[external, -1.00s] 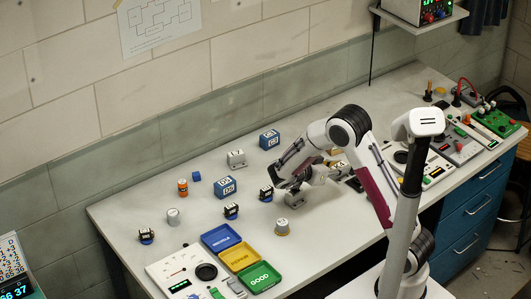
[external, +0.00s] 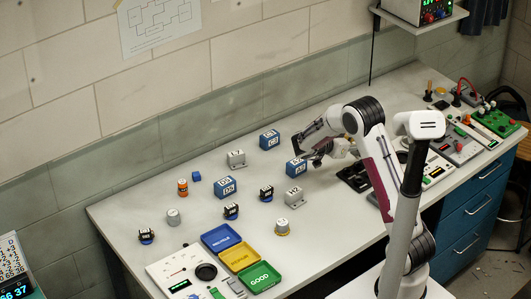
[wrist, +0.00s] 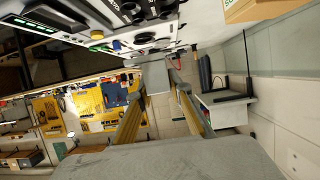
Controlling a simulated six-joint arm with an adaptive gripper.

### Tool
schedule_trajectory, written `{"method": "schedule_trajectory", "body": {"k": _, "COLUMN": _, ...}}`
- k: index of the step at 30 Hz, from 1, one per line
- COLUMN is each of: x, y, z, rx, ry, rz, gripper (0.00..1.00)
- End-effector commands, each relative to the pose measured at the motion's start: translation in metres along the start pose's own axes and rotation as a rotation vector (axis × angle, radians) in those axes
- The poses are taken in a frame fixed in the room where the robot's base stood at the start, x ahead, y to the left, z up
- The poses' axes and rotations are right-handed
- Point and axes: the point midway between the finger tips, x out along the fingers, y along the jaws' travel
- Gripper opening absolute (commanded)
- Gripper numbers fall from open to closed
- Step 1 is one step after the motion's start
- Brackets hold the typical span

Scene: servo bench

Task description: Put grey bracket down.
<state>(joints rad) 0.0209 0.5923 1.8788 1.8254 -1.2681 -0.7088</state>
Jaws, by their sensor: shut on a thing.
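The arm largely hides the held piece in the external view. A grey bracket-like block (external: 294,196) stands on the bench in front of my gripper. A similar grey block (external: 236,158) stands farther left.
Blue, yellow and green trays (external: 262,277) lie at the front. More blue boxes (external: 225,187), dark servos (external: 266,193) and round pieces (external: 282,228) are scattered on the bench. A black fixture (external: 354,178) lies right of my gripper. Bare bench shows at the far left.

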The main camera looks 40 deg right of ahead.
Motion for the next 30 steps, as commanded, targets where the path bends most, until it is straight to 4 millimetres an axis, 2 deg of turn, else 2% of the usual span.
{"method": "schedule_trajectory", "body": {"k": 1, "x": 0.011, "y": -0.010, "z": -0.009, "rx": -0.004, "ry": 0.000, "rz": -0.019, "gripper": 0.00}}
{"method": "schedule_trajectory", "body": {"k": 6, "x": 0.040, "y": -0.053, "z": -0.037, "rx": -0.049, "ry": 0.001, "rz": -0.130, "gripper": 0.00}}
{"method": "schedule_trajectory", "body": {"k": 13, "x": 0.059, "y": -0.105, "z": -0.068, "rx": -0.121, "ry": 0.001, "rz": -0.300, "gripper": 0.00}}
{"method": "schedule_trajectory", "body": {"k": 17, "x": 0.059, "y": -0.131, "z": -0.080, "rx": -0.163, "ry": 0.002, "rz": -0.399, "gripper": 0.00}}
{"method": "schedule_trajectory", "body": {"k": 22, "x": 0.047, "y": -0.165, "z": -0.086, "rx": -0.221, "ry": 0.002, "rz": -0.538, "gripper": 0.00}}
{"method": "schedule_trajectory", "body": {"k": 27, "x": 0.028, "y": -0.192, "z": -0.083, "rx": -0.279, "ry": 0.001, "rz": -0.670, "gripper": 0.00}}
{"method": "schedule_trajectory", "body": {"k": 30, "x": 0.022, "y": -0.199, "z": -0.078, "rx": -0.297, "ry": 0.001, "rz": -0.712, "gripper": 0.00}}
